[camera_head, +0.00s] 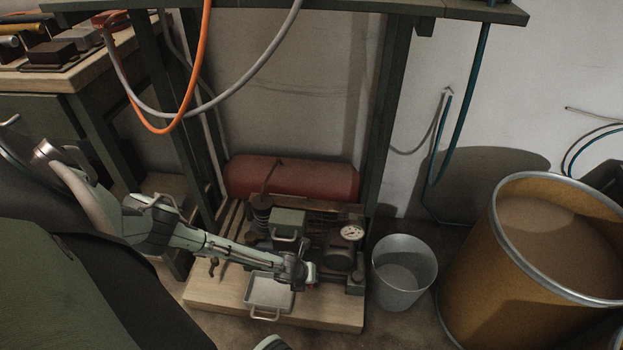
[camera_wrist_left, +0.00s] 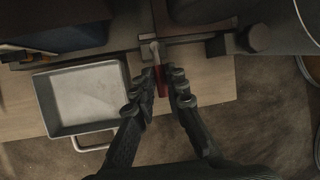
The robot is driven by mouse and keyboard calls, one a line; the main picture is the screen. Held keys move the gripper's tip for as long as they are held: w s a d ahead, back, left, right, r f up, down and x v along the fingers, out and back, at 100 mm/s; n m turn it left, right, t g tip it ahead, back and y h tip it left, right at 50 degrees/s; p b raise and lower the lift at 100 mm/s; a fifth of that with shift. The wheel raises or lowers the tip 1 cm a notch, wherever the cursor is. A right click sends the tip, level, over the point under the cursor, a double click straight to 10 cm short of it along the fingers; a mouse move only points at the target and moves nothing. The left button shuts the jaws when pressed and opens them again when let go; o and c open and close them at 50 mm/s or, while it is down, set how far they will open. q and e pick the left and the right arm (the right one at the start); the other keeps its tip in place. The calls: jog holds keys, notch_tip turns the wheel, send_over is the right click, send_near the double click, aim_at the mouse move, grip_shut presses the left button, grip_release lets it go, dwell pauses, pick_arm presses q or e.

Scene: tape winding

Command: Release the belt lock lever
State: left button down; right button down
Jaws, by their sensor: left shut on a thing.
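The belt lock lever (camera_wrist_left: 162,78) shows in the left wrist view as a metal pivot end with a red grip pointing down. My left gripper (camera_wrist_left: 160,88) is shut on the red grip, one finger on each side, and the fingers hide part of it. In the head view my left gripper (camera_head: 303,272) is at the front of the machine (camera_head: 290,222), low over the wooden base board (camera_head: 335,314). The lever is mostly hidden behind the gripper there. My right gripper is not in view.
A shallow metal tray (camera_head: 268,291) lies just left of my left gripper; it also shows in the wrist view (camera_wrist_left: 84,96). A metal bucket (camera_head: 404,272) and a yellow drum (camera_head: 535,255) stand to the right. A red tank (camera_head: 292,177) lies behind the machine. Hoses (camera_head: 203,45) hang above.

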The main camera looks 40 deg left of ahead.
pick_arm(q)
jog(key=shift+s+a+m, duration=0.1)
jog(key=shift+m, duration=0.2)
dwell(0.4)
jog(key=c, duration=1.8)
grip_release()
jog(key=shift+c, duration=0.2)
jog(key=v, duration=1.2)
jog(key=shift+a, duration=0.15)
